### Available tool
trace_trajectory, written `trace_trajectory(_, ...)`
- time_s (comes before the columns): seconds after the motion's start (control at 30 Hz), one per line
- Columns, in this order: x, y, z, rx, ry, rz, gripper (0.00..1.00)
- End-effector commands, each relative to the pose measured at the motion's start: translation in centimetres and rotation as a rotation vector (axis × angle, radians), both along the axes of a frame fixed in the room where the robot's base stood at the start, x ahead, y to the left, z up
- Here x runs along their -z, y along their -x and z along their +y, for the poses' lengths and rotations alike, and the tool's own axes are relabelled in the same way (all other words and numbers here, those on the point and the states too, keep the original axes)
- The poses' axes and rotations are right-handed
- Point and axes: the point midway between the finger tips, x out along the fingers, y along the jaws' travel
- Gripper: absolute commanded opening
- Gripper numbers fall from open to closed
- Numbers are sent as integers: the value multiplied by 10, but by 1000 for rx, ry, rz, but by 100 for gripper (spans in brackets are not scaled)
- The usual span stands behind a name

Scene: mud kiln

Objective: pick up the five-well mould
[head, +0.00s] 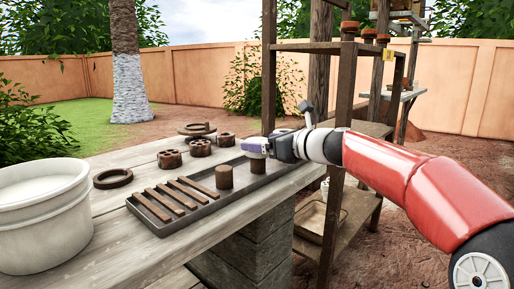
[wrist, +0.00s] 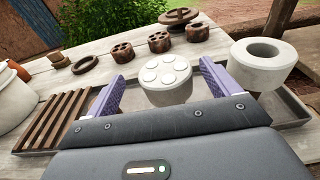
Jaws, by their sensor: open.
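The five-well mould (wrist: 168,88) is a pale grey cylinder with several round white wells in its top, in the middle of the wrist view. My gripper (wrist: 162,74) is open, with one purple finger to each side of the mould in the picture. No contact shows, and the height gap is hard to judge. In the head view my gripper (head: 250,147) is above the tray, pointing left.
A single-hole cylinder (wrist: 264,68) stands close to the right finger. Wooden slats (wrist: 52,118) lie at the tray's left. Brown pierced pieces (head: 170,159) and a ring (head: 113,178) lie behind. A white bucket (head: 43,215) stands left. A wooden post (head: 338,100) rises behind my arm.

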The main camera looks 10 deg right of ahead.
Motion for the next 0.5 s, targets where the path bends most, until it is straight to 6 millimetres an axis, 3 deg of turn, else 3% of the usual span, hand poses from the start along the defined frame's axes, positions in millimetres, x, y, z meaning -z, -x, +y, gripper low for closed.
trace_trajectory(0.3, 8, -32, 18, -6, -2, 0, 88)
trace_trajectory(0.5, 10, -41, 24, -1, 1, 0, 88)
